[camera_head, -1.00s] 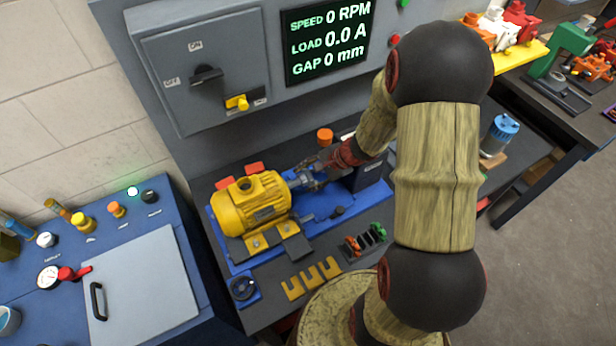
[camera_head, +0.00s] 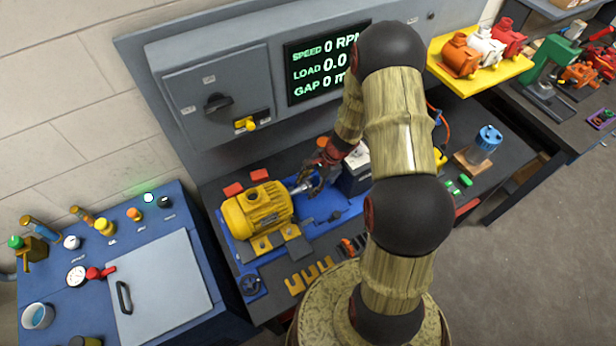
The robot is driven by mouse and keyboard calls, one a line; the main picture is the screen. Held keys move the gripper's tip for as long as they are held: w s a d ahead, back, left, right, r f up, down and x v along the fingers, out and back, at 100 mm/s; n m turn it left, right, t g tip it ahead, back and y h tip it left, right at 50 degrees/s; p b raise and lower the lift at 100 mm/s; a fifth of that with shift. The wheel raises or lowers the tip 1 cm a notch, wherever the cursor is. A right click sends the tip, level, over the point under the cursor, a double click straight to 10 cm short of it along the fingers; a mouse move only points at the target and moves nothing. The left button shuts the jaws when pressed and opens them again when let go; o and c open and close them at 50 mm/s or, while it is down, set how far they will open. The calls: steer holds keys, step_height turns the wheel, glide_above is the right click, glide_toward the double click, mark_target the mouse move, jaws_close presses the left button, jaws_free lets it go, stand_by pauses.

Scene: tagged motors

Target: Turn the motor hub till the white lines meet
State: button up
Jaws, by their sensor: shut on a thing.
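The yellow motor (camera_head: 257,210) sits on a blue base plate (camera_head: 338,226) on the dark bench. Its silver hub (camera_head: 300,187) points right, towards a dark grey block (camera_head: 357,177). My gripper (camera_head: 312,184) is at the hub from the upper right, its fingers closed around the hub end. The fingers and wrist hide part of the hub, and the white lines are too small to make out.
The panel screen (camera_head: 325,62) behind shows speed 0 RPM and is partly covered by my arm. Yellow slotted shims (camera_head: 308,277) lie in front of the motor. A blue cabinet (camera_head: 160,285) stands left. Several colored motors rest on a yellow shelf (camera_head: 490,75) at right.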

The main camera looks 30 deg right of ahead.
steer(key=shift+r+m+g+p, duration=0.15)
steer(key=shift+g+p, duration=0.45)
steer(key=shift+p, duration=0.85)
steer(key=shift+m+g+p, duration=0.15)
steer(key=shift+g+p, duration=0.45)
steer(key=shift+p, duration=0.85)
steer(key=shift+g+p, duration=0.65)
steer(key=shift+g, duration=0.05)
steer(key=shift+f+g, duration=0.2)
steer(key=shift+g, duration=0.3)
steer(key=shift+m+g, duration=0.3)
steer(key=o, duration=1.2)
steer(key=shift+c, duration=0.2)
steer(key=shift+o, duration=0.2)
steer(key=shift+w+r, duration=0.1)
steer(key=v, duration=0.7)
steer(key=shift+d, duration=0.15)
